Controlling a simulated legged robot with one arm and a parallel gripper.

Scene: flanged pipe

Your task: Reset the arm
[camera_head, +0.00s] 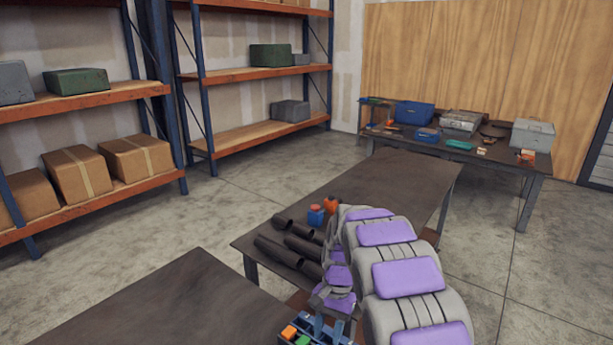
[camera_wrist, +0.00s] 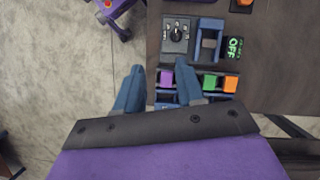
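My gripper (camera_wrist: 160,82) is open and empty in the wrist view, with its two blue fingers apart. It points down over the edge of a dark table (camera_wrist: 285,85). One finger is over the floor side and the other over a blue rack (camera_wrist: 222,98) that holds purple, green and orange blocks. In the head view my gripper (camera_head: 328,328) is low, above the same rack (camera_head: 290,341) at the near table's right edge. My arm is stretched forward and bent back down, and it hides part of the tables. I cannot tell the exact gap between fingers and rack.
Dark pipes (camera_head: 279,251) lie on the middle table (camera_head: 370,190). Shelves (camera_head: 90,95) stand at left; a cluttered bench (camera_head: 540,161) stands behind. The floor between is clear.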

